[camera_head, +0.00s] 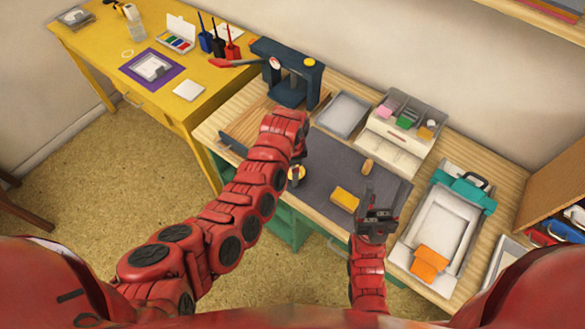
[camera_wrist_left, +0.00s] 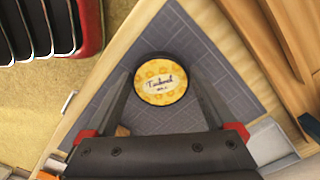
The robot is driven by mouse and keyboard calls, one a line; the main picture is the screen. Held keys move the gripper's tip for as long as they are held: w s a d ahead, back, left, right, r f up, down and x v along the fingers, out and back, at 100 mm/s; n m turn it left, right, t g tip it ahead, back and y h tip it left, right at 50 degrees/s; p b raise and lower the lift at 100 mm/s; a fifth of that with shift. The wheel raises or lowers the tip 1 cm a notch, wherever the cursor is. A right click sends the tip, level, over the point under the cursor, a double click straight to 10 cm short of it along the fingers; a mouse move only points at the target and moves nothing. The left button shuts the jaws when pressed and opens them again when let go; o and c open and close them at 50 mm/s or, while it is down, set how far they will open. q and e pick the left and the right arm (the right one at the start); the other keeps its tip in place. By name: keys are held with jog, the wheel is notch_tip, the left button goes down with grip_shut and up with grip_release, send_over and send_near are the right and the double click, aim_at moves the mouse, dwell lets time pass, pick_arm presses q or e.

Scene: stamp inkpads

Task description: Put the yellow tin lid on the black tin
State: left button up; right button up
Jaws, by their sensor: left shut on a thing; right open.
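The yellow tin lid (camera_wrist_left: 160,80) is round, with dark lettering, and sits between the two fingertips of my left gripper (camera_wrist_left: 160,85). The left gripper is shut on it, over the grey mat. A dark rim shows around the lid; I cannot tell whether the black tin is directly beneath it. In the head view the lid (camera_head: 296,172) is a small yellow disc, partly hidden by my left gripper (camera_head: 299,160). No separate black tin can be made out. My right gripper (camera_head: 376,215) is open and empty, at the mat's right front edge.
On the grey mat (camera_head: 330,177) lie a yellow block (camera_head: 345,199) and a small wooden piece (camera_head: 367,166). A dark blue press (camera_head: 287,75) stands behind. A white drawer box (camera_head: 397,130) and a teal-clipped tray (camera_head: 440,225) are to the right.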

pick_arm(q)
jog(key=shift+f, duration=0.55)
jog(key=o, duration=1)
jog(key=shift+r, duration=0.1)
notch_tip(320, 180, up, 9)
jog(key=shift+f+b, duration=0.2)
jog(key=shift+b, duration=0.95)
notch_tip(320, 180, up, 9)
jog(key=p, duration=0.3)
jog(key=shift+f, duration=0.15)
